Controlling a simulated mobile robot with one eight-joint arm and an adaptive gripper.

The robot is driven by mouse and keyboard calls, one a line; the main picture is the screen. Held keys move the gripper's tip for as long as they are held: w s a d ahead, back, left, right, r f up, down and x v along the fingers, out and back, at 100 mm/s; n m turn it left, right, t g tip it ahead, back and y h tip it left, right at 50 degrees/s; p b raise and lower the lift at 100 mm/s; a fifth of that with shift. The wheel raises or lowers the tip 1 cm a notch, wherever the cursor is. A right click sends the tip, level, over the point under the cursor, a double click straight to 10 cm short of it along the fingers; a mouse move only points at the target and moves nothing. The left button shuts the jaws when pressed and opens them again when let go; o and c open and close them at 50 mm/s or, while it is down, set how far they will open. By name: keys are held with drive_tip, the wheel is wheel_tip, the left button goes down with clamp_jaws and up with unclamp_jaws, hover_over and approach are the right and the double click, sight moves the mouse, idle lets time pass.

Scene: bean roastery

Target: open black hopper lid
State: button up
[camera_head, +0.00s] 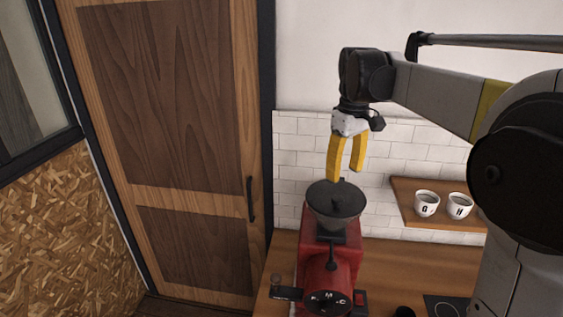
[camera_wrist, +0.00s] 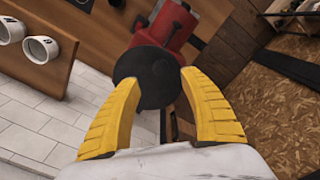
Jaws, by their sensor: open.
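The black hopper lid (camera_head: 336,199) is a round disc with a small knob, lying on the hopper (camera_head: 335,221) of a red grinder (camera_head: 328,266) in the head view. It appears shut. My gripper (camera_head: 345,178) points down just above the lid, its yellow fingers apart with nothing between them. In the wrist view the lid (camera_wrist: 147,77) shows as a dark disc beyond the fingertips of my gripper (camera_wrist: 160,78). The knob is hard to make out there. I cannot tell whether the fingertips touch the lid.
A wooden shelf (camera_head: 404,206) with two white cups (camera_head: 427,204) is on the tiled wall to the right. The grinder stands on a wooden counter (camera_head: 392,272). A wooden door (camera_head: 165,95) is on the left. The air left of the grinder is free.

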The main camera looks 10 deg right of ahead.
sight(338, 198)
drive_tip(key=f, duration=0.3)
drive_tip(key=f+p, duration=0.1)
drive_tip(key=f, duration=0.2)
drive_tip(key=w+f, duration=0.1)
drive_tip(key=f, duration=0.2)
drive_tip(key=shift+f, duration=0.35)
drive_tip(key=shift+a, duration=0.1)
clamp_jaws()
